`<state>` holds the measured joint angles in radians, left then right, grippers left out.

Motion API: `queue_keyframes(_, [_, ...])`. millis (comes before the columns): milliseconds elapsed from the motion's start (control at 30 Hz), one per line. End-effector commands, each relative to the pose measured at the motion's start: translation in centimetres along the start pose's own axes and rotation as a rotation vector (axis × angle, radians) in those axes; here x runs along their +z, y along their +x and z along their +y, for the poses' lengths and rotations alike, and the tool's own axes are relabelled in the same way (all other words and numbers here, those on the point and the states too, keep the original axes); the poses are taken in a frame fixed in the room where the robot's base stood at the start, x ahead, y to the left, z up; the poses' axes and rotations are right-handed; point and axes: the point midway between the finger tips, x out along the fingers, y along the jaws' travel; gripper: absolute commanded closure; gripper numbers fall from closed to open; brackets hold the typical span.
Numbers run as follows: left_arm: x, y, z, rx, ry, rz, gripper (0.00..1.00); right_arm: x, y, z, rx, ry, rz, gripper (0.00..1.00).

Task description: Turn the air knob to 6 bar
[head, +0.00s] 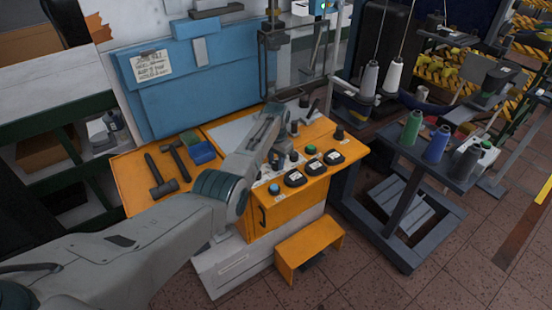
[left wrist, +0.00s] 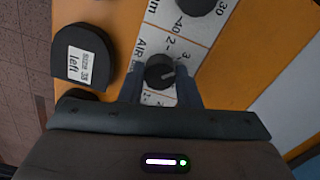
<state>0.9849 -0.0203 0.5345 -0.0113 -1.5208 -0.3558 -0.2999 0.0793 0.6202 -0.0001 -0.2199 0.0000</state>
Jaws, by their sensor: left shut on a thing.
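The air knob (left wrist: 159,72) is a round black knob in the left wrist view, on a pale scale strip lettered "AIR" with numbers such as 2 and 3 beside it. A light pointer mark on the knob points to the picture's right. My left gripper (left wrist: 160,88) has its two fingers on either side of the knob and is shut on it. In the head view my left arm reaches over the orange machine panel (head: 287,205), and the wrist and arm hide much of the air knob's area. My right gripper is not in view.
A black pad labelled "SIZE 38 left" (left wrist: 80,58) lies beside the strip, and another dark knob (left wrist: 196,3) is close by. The panel also carries a blue button (head: 274,189) and a black knob (head: 339,132). Hammers (head: 160,178) and a blue tray (head: 202,153) lie left.

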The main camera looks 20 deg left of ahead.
Motion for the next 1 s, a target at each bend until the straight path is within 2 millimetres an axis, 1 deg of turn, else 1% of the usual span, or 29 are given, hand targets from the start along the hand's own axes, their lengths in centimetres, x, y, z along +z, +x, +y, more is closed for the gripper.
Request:
queue_keyframes(33, [-0.1,-0.4,-0.1,-0.001,0.044,0.003,0.93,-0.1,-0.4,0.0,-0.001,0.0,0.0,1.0])
queue_keyframes(400, [-0.1,-0.3,-0.1,-0.002,0.395,0.003,0.93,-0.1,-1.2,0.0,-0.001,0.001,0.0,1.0])
queue_keyframes(1000, [-0.2,-0.3,-0.1,-0.004,0.965,0.004,0.93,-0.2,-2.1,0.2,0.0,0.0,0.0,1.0])
